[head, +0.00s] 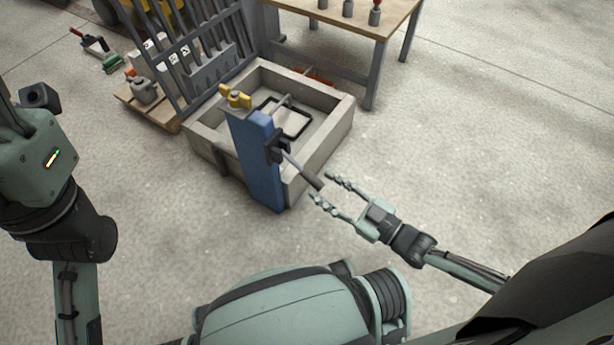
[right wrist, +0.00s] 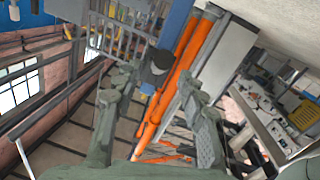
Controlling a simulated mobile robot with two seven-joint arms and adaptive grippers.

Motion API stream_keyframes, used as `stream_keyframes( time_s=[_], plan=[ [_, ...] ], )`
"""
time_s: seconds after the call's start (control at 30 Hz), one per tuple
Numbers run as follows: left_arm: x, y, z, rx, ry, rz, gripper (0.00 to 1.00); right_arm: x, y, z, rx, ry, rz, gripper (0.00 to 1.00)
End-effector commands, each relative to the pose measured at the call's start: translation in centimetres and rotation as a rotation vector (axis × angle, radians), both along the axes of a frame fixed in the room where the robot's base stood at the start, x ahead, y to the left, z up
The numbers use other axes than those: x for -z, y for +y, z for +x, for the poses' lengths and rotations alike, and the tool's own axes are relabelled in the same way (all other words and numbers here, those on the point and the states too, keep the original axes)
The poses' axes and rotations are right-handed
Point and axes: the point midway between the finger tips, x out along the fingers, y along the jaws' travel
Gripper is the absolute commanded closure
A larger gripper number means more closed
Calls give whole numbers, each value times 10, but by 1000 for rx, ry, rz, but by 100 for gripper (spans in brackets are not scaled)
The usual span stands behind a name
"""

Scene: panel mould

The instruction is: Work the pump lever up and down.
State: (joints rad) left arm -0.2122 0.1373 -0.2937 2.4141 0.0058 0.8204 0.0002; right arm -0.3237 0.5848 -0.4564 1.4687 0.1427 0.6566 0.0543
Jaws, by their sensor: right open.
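The pump is a blue upright post (head: 258,165) at the near wall of a square grey basin. Its lever (head: 303,171) is a grey rod with a dark grip, sloping down to the right from a black bracket (head: 276,147). My right gripper (head: 321,187) is open, its two fingers pointing at the grip's end. In the right wrist view the round dark grip end (right wrist: 157,66) shows between the fingertips (right wrist: 152,82), with no clear contact. The blue post (right wrist: 178,18) is behind it. My left arm is at the left edge; its gripper is out of view.
The grey basin (head: 330,133) holds a black frame (head: 295,117). A yellow valve handle (head: 235,97) tops the post. A grey rack (head: 215,55) and a wooden table (head: 345,25) stand behind. The floor to the right is clear.

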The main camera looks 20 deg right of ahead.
Motion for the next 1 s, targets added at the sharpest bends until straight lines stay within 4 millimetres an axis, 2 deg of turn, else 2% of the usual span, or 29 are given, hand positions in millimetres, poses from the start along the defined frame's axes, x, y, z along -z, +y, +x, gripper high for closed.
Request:
stream_keyframes(
  time_s=[0.1, 0.3, 0.67, 1.0],
  plan=[
    [2, -1, 1, -1, -12, 9, 59, 1, 12, 19, -1, -2, 2, 59],
    [1, -2, 2, -1, -23, 21, 59, 1, 25, 39, 0, 0, 1, 59],
    [-1, -3, 2, -1, -25, 24, 59, 0, 28, 44, 0, 2, -1, 59],
    [-1, -2, 2, -2, -25, 24, 59, 0, 28, 44, 0, 2, -1, 100]
  ],
)
